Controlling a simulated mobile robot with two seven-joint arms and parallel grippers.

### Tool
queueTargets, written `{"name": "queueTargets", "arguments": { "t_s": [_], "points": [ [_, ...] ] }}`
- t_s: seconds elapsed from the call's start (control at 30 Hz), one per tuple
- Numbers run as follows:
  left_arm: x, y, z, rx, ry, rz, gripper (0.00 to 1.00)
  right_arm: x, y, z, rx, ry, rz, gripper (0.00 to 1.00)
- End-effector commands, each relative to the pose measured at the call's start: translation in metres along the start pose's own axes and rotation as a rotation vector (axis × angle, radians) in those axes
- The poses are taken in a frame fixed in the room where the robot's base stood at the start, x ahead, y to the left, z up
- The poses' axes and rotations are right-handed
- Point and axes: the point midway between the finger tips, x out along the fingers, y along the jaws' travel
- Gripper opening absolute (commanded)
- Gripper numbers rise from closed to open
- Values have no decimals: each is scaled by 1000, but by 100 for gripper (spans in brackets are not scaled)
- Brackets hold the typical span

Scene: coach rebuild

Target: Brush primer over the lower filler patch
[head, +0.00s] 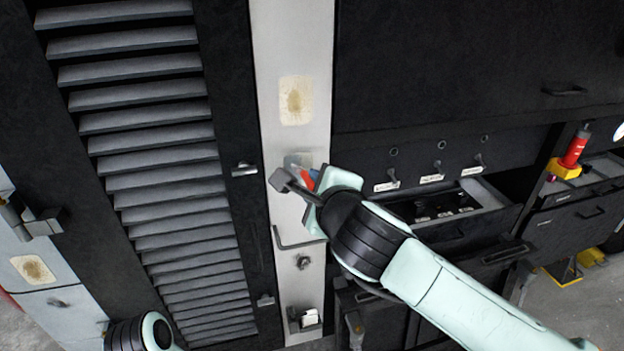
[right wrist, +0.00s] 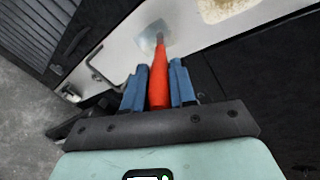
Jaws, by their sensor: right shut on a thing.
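My right gripper (head: 307,182) is at the pale vertical post, shut on a red-handled tool, which I take to be the brush. Its red handle (right wrist: 159,78) stands between the blue fingers (right wrist: 158,88) in the right wrist view. The handle's far end points at a greyish patch (right wrist: 153,38) on the post; I cannot tell whether the tip touches it. In the head view this patch (head: 298,159) is pale grey and partly hidden by my gripper. A cream filler patch (head: 295,100) with a tan middle sits higher on the post. My left gripper is not in view.
A dark louvred panel (head: 155,150) lies left of the post. A bent rail (head: 299,243) and a knob (head: 303,262) sit below my gripper. Right are labelled switches (head: 432,178), an open drawer (head: 485,195) and a red-and-yellow item (head: 570,157).

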Motion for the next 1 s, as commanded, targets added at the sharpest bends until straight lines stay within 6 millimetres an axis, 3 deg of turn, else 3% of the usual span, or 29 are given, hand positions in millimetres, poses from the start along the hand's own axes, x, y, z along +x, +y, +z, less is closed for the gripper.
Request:
{"name": "queueTargets", "arguments": {
  "t_s": [0.43,0.8,1.0],
  "points": [
    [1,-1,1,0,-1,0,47,-6,2,-1,-1,0,-1,0],
    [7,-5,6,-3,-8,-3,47,-32,10,-5,-1,1,-1,0],
    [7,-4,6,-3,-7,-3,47,-32,10,-5,-1,1,0,0]
  ]
}}
